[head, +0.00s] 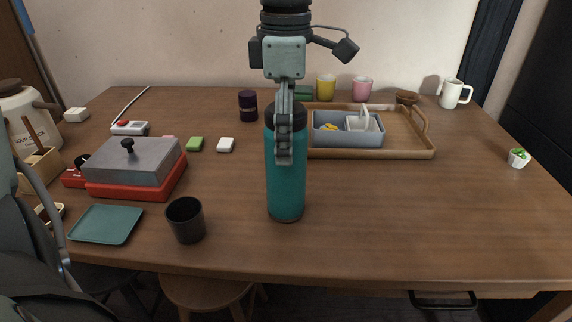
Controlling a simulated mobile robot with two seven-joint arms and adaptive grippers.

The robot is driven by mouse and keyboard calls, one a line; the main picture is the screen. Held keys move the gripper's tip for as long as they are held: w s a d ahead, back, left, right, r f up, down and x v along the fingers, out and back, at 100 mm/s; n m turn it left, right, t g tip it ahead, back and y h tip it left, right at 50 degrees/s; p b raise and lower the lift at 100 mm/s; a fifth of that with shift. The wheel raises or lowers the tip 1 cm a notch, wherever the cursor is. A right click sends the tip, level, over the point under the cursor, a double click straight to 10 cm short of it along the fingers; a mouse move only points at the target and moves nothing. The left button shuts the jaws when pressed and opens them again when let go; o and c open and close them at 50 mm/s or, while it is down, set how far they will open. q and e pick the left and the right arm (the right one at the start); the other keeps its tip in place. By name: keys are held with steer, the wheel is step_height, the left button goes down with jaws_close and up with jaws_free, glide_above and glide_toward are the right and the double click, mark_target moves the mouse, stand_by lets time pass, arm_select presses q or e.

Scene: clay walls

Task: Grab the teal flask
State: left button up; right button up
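The teal flask (286,190) stands upright near the middle of the table's front half, with a dark cap at its top. A gripper that I take to be my right (284,152) hangs down from the top of the head view, in front of the cap and upper body of the flask. It is seen edge-on, so its opening and any contact with the flask are hidden. It covers part of the cap. My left gripper is not in view.
A black cup (186,221) stands left of the flask, near the front edge. A wooden tray (410,153) with a grey-blue box (347,138) lies behind right. A red-based grey-lidded box (132,162) and teal plate (106,225) are at left. The right front table is clear.

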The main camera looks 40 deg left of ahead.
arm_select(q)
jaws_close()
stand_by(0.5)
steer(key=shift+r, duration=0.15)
